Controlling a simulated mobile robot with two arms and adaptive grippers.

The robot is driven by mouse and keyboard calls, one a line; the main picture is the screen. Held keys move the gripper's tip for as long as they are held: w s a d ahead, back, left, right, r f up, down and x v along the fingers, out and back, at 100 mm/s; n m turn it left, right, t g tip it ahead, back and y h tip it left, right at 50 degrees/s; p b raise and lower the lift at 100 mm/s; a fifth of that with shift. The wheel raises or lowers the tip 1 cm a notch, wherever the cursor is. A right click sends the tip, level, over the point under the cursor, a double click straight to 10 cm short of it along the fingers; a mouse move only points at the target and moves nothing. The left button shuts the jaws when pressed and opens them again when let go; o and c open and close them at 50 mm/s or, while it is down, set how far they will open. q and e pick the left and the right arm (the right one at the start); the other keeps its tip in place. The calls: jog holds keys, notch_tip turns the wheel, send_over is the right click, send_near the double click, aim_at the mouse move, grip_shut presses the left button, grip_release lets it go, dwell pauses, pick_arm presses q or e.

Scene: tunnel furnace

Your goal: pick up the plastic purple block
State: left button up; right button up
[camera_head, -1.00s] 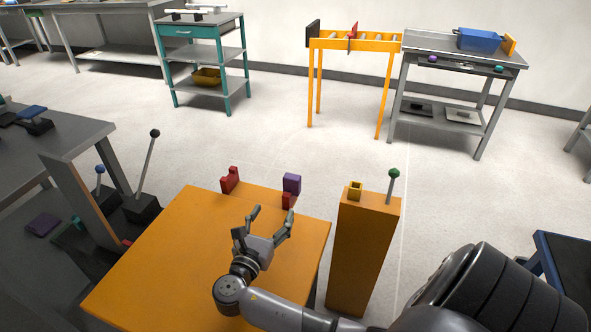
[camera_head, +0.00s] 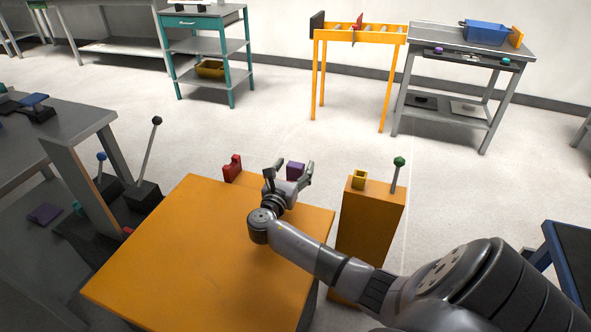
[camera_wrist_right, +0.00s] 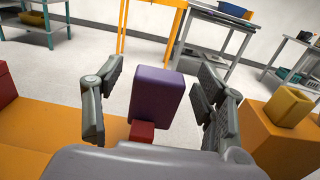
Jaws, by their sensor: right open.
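The purple block (camera_head: 295,171) stands at the far edge of the orange table (camera_head: 190,250). In the right wrist view the purple block (camera_wrist_right: 157,95) is upright, just behind a small red piece (camera_wrist_right: 142,131). My right gripper (camera_head: 290,172) is open, with its fingers on either side of the block as seen in the wrist view. The block shows between the fingertips (camera_wrist_right: 158,85) with a gap on each side. In the head view the gripper partly hides the block, and the small red piece is hidden. My left gripper is not in view.
A red block (camera_head: 232,169) stands at the table's far left edge. Right of the table is an orange pedestal (camera_head: 368,225) with a yellow piece (camera_head: 359,179) and a green-knobbed lever (camera_head: 398,175). Levers (camera_head: 148,165) stand on the left. The table's middle is clear.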

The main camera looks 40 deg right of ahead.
jog(key=shift+w+d, duration=0.25)
jog(key=shift+d, duration=0.3)
jog(key=shift+c, duration=0.5)
jog(key=c, duration=1.2)
